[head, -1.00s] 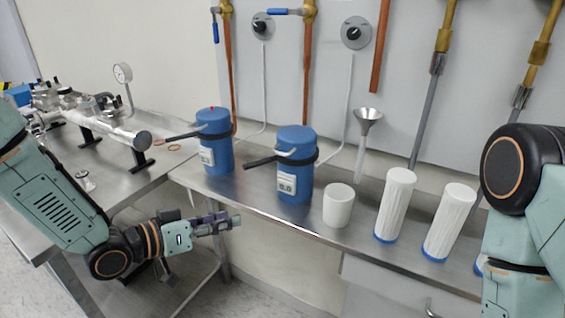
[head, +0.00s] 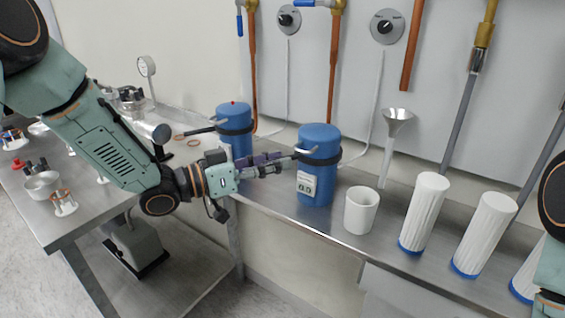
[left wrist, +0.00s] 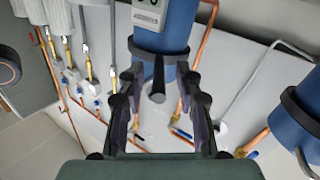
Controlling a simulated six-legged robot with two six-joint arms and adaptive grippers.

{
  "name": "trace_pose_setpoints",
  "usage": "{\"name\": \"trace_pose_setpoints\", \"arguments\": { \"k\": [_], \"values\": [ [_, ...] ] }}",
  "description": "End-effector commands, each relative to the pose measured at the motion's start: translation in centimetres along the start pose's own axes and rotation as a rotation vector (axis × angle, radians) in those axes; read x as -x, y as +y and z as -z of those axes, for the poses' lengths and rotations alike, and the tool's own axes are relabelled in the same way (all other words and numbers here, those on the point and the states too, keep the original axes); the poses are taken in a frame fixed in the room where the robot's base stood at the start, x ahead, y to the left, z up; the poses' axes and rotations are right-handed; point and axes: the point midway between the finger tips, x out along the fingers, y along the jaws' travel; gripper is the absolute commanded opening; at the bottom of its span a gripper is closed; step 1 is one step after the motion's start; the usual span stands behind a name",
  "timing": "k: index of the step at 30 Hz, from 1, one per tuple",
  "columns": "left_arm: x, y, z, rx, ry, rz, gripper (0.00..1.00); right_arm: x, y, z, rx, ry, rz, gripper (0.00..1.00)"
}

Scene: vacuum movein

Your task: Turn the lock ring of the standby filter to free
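Two blue filter canisters stand upright on the steel counter, each with a black lock ring and a lever pointing left. The left canister (head: 233,116) has a red dot on top. The right canister (head: 319,184) has a label and a pale bar at its ring (head: 324,160). I cannot tell which is the standby filter. My left gripper (head: 285,163) is at the right canister's lever. In the left wrist view its fingers (left wrist: 158,76) are open, with the black lever (left wrist: 157,94) between them, apparently untouched; the canister (left wrist: 168,32) is just beyond. My right gripper is out of view.
A white cup (head: 361,211), a funnel (head: 397,118) and white filter cartridges (head: 424,208) stand right of the canisters. Copper pipes (head: 335,70) and knobs (head: 387,27) are on the wall behind. A steel table (head: 60,222) with fittings is at the left.

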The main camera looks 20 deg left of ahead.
Motion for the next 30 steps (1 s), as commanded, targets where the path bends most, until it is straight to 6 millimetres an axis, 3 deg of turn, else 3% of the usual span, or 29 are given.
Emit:
{"name": "trace_pose_setpoints", "arguments": {
  "k": [6, 17, 30],
  "values": [
    [-1.9, 0.0, 0.0, -0.002, -0.002, -0.003, 0.35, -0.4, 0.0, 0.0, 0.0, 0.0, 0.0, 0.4],
    [-2.3, -0.1, 0.1, 0.0, 0.0, -0.003, 0.35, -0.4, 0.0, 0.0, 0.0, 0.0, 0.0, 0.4],
    [-2.2, -0.1, 0.0, 0.0, 0.0, -0.002, 0.0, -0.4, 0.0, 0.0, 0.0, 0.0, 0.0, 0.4]
  ]
}}
